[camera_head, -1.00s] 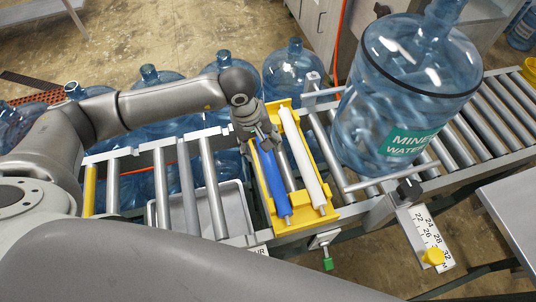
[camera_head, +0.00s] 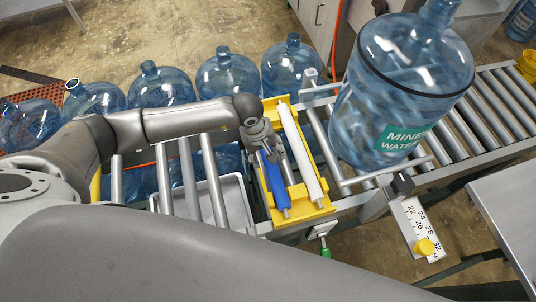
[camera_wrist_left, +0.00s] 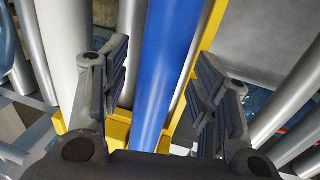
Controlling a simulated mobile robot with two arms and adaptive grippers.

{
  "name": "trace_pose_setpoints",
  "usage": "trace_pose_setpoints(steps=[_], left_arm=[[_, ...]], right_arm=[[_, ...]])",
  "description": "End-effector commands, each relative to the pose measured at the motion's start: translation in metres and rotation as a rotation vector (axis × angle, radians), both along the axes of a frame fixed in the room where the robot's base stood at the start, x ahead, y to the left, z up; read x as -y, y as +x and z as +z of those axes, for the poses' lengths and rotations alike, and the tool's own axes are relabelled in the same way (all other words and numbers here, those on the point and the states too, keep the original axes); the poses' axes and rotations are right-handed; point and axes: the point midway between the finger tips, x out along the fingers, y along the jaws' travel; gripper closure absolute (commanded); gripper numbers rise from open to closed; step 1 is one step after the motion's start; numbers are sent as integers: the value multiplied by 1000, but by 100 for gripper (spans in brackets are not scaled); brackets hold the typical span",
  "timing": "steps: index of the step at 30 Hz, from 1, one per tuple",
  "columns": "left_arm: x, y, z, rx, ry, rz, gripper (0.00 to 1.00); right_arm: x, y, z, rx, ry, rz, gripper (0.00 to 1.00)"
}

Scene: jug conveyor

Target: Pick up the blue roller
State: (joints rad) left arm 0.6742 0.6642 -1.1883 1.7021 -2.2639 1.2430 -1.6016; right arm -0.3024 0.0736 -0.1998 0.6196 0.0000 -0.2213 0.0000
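The blue roller (camera_head: 272,184) lies in the yellow tray (camera_head: 321,209) on the conveyor, beside a white roller (camera_head: 302,155). My left gripper (camera_head: 267,151) is over the far part of the blue roller. In the left wrist view, the blue roller (camera_wrist_left: 163,75) runs between the two spread fingers of my left gripper (camera_wrist_left: 162,90). The fingers are open, with gaps on both sides of the roller. I cannot tell how far down they reach around it. My right gripper is not in view.
A large water jug (camera_head: 410,90) stands on the conveyor right of the tray. Several more jugs (camera_head: 228,75) stand behind the conveyor. A grey bin (camera_head: 236,212) sits below the rollers.

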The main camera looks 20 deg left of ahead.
Motion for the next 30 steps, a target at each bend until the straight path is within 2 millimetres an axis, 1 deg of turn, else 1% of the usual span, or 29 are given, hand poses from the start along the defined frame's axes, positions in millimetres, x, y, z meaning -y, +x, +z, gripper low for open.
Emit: trace_pose_setpoints(steps=[1, 9, 12, 23, 26, 30], left_arm=[[0, 0, 0, 0, 0, 0, 55], [0, 0, 1, 0, 0, 0, 89], [0, 0, 1, 0, 0, 1, 100], [0, 1, 3, 3, -3, 0, 100], [1, 1, 8, 4, -3, 0, 100], [0, 2, 19, 6, -2, -1, 100]], right_arm=[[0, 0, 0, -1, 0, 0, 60], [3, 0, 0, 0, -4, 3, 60], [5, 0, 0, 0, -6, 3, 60], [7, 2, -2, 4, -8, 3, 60], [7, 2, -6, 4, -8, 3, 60], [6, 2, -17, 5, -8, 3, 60]])
